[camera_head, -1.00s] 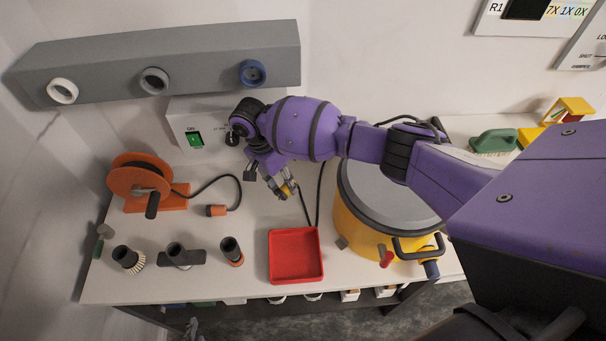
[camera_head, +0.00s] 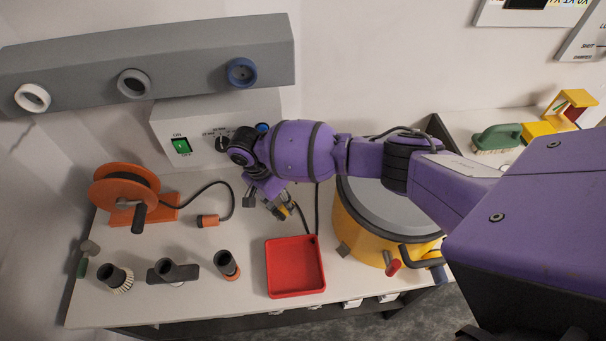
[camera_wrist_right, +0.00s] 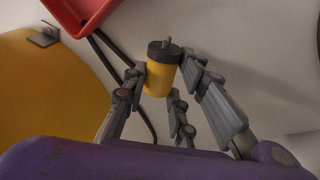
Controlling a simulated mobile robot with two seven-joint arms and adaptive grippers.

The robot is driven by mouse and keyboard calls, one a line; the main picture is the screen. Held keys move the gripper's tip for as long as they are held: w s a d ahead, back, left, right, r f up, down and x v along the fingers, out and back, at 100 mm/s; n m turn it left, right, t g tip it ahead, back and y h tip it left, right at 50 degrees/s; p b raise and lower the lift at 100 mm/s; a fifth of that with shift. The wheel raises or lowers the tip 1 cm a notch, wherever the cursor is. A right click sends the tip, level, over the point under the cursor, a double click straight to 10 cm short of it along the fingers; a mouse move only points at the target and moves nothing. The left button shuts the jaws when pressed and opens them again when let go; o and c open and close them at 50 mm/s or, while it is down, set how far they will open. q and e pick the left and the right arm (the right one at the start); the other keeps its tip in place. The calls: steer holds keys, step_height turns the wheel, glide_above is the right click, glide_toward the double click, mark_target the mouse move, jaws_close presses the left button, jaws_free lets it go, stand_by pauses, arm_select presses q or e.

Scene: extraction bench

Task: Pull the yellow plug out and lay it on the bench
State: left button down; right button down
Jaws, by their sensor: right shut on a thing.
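The yellow plug (camera_head: 287,207), with a dark grey end and small prongs, is held in my right gripper (camera_head: 276,208). In the right wrist view the plug (camera_wrist_right: 158,80) sits between the fingers of the right gripper (camera_wrist_right: 166,78), its dark end pointing away from the palm. It is held over the white bench (camera_head: 210,278), behind the red tray (camera_head: 321,266); I cannot tell its exact height. The wall box (camera_head: 168,132) with a green switch is behind my right arm, which hides part of it. My left gripper is not in view.
A yellow drum (camera_head: 362,236) with a grey lid stands right of the gripper. Dark cords (camera_head: 303,218) run between them. An orange cable reel (camera_head: 125,187) and an orange connector (camera_head: 208,221) are at left. Several dark nozzles and brushes line the front left. Bench space left of the tray is partly clear.

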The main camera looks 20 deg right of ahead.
steer(key=shift+w+r, duration=0.15)
steer(key=shift+r, duration=0.05)
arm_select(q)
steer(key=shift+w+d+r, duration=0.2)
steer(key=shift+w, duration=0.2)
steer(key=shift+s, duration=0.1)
arm_select(e)
steer(key=shift+f, duration=0.2)
steer(key=shift+f, duration=0.3)
steer(key=c, duration=1.4)
jaws_free()
steer(key=shift+o, duration=0.2)
steer(key=shift+a, duration=0.1)
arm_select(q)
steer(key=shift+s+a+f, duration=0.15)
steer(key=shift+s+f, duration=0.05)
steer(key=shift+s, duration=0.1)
arm_select(e)
steer(key=v, duration=1.2)
